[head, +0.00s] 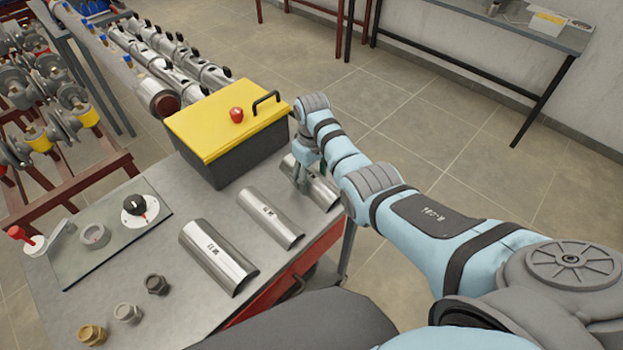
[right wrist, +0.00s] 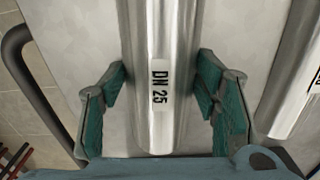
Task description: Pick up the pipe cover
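Three shiny half-round metal pipe covers lie in a row on the grey table. The largest (head: 218,256) is at the left, a middle one (head: 270,218) beside it, and the right one (head: 322,190) is partly hidden by my right gripper (head: 304,178). In the right wrist view the cover marked DN 25 (right wrist: 160,120) lies between the fingers of my right gripper (right wrist: 160,88). The fingers are open, one on each side of the cover, with no clear grip on it. Another cover (right wrist: 296,80) shows at the right of that view. My left gripper is not in view.
A dark toolbox with a yellow lid (head: 225,118) stands close behind the covers and the right gripper. Several fittings (head: 128,312) and a plate with a knob (head: 110,235) are at the left of the table. Floor lies beyond the table's right edge.

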